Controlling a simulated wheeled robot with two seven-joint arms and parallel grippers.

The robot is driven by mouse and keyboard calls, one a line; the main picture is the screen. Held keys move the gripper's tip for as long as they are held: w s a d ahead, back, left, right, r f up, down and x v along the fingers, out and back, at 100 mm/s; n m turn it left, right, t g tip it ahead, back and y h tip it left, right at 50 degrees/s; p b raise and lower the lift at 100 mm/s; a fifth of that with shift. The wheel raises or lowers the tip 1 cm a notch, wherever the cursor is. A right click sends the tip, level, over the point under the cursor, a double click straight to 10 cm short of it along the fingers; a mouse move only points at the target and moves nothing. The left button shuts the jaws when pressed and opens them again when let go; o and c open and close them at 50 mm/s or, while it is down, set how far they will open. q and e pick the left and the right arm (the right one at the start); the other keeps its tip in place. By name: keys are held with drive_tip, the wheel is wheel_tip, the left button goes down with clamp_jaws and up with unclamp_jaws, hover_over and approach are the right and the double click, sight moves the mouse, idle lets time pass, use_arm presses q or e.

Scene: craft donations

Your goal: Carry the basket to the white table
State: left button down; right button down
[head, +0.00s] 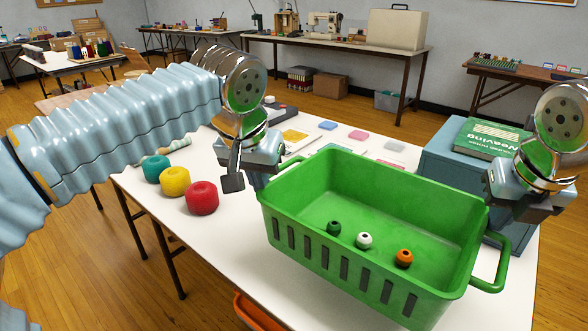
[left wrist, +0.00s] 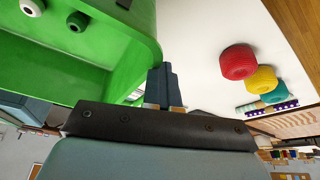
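The green basket (head: 375,265) stands on the white table (head: 190,228), a loop handle (head: 503,262) at its right end. Inside it lie a dark green bead (head: 333,228), a white bead (head: 365,241) and an orange bead (head: 404,258). My left gripper (head: 255,183) is at the basket's left end, close to the rim. In the left wrist view its fingers (left wrist: 165,85) look close together beside the basket (left wrist: 95,65); whether they hold the handle is unclear. My right gripper (head: 527,208) is above and behind the right handle, apart from it; its fingers are not clearly visible.
Teal (head: 156,168), yellow (head: 175,181) and red (head: 202,198) yarn balls sit left of the basket. A blue-grey box (head: 448,160) bearing a green book (head: 490,137) stands behind right. A long table (head: 335,41) with a sewing machine stands by the wall. Wooden floor is open at left.

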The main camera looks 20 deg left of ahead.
use_arm(q)
drive_tip(key=shift+f, duration=0.15)
use_arm(e)
drive_tip(key=shift+f, duration=0.15)
